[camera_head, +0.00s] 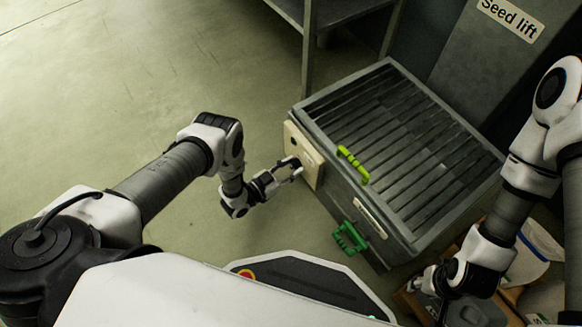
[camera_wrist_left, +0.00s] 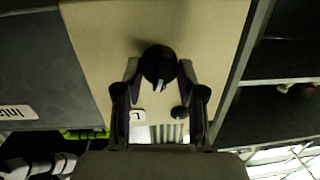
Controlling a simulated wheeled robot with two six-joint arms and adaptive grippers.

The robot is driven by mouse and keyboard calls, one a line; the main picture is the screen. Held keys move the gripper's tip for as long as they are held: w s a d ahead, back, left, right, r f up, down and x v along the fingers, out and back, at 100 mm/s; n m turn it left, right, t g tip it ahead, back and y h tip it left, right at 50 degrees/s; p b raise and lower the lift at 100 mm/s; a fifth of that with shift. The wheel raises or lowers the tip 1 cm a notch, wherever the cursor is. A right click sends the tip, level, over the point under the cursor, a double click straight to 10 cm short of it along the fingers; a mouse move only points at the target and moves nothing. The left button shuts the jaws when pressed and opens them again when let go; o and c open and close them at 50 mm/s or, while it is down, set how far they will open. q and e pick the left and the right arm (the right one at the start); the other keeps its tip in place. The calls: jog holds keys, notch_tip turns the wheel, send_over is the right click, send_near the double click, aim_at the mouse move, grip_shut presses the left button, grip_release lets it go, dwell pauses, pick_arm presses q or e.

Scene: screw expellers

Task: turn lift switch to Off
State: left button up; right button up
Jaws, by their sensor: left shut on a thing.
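The lift switch is a round black knob (camera_wrist_left: 159,63) with a pale pointer mark, on a cream panel (camera_wrist_left: 205,28). In the left wrist view the pointer faces the bottom of the picture, slightly to the right. My left gripper (camera_wrist_left: 158,72) is shut on the knob, one finger on each side. In the head view the cream panel (camera_head: 306,160) is on the side of a grey slatted bin, and my left gripper (camera_head: 296,168) reaches it from the left. My right gripper (camera_head: 420,283) is low at the right; its jaws are too unclear to judge.
A smaller black knob (camera_wrist_left: 180,112) and a white label (camera_wrist_left: 137,115) are below the switch. Open floor (camera_head: 110,90) lies left.

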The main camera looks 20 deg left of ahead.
pick_arm(q)
jog(key=shift+n, duration=1.2)
jog(key=o, duration=1.1)
jog(key=shift+o, duration=0.2)
jog(key=v, duration=1.2)
jog(key=shift+w, duration=0.1)
